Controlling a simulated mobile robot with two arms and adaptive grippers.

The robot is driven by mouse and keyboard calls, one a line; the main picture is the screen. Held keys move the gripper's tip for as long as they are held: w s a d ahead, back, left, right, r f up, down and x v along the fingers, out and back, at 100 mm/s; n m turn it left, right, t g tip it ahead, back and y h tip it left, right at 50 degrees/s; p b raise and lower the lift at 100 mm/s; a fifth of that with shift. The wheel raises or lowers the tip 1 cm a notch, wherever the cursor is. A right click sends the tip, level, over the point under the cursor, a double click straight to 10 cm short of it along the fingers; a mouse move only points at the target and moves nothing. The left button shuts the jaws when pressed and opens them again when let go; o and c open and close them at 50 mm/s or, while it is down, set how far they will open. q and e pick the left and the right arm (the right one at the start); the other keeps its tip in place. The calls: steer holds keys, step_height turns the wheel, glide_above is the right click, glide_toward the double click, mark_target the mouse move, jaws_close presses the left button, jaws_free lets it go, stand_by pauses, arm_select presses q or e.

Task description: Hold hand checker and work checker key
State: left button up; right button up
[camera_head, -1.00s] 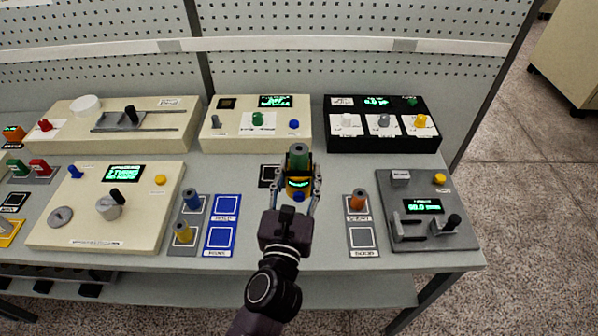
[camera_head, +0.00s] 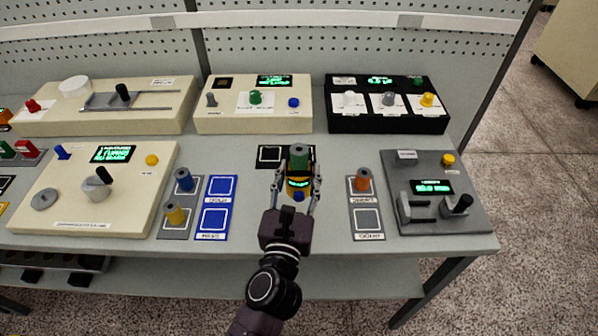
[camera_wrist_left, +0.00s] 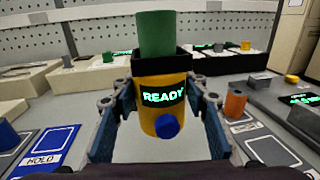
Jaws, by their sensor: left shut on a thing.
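The hand checker (camera_head: 297,187) is an orange-yellow holder with a black rim and a lit display. The display reads READY in the left wrist view (camera_wrist_left: 163,96). A blue round key (camera_wrist_left: 167,126) sits on its front below the display. A green spindle (camera_head: 299,155) stands upright in the checker's top. My left gripper (camera_head: 297,190) is shut on the checker, one finger on each side, and nothing presses the blue key. The checker is upright over the front middle of the table; its height is hard to tell. My right gripper is not in view.
Left of the checker are blue pads (camera_head: 214,219), a blue spindle (camera_head: 184,180) and a yellow one (camera_head: 174,213). Right are an orange spindle (camera_head: 362,180) and a grey machine (camera_head: 430,165). A black-framed pad (camera_head: 268,156) lies just behind. Consoles line the back.

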mark_target(299, 189)
arm_select(q)
steer(key=shift+f+b, duration=2)
steer(key=shift+f, duration=0.5)
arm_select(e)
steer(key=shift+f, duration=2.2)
arm_select(q)
steer(key=shift+f+b, duration=0.5)
steer(key=shift+f, duration=0.15)
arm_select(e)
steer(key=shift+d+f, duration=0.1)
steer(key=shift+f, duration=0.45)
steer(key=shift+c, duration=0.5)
arm_select(q)
steer(key=shift+f, duration=0.1)
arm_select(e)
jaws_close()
arm_select(q)
steer(key=shift+f, duration=0.1)
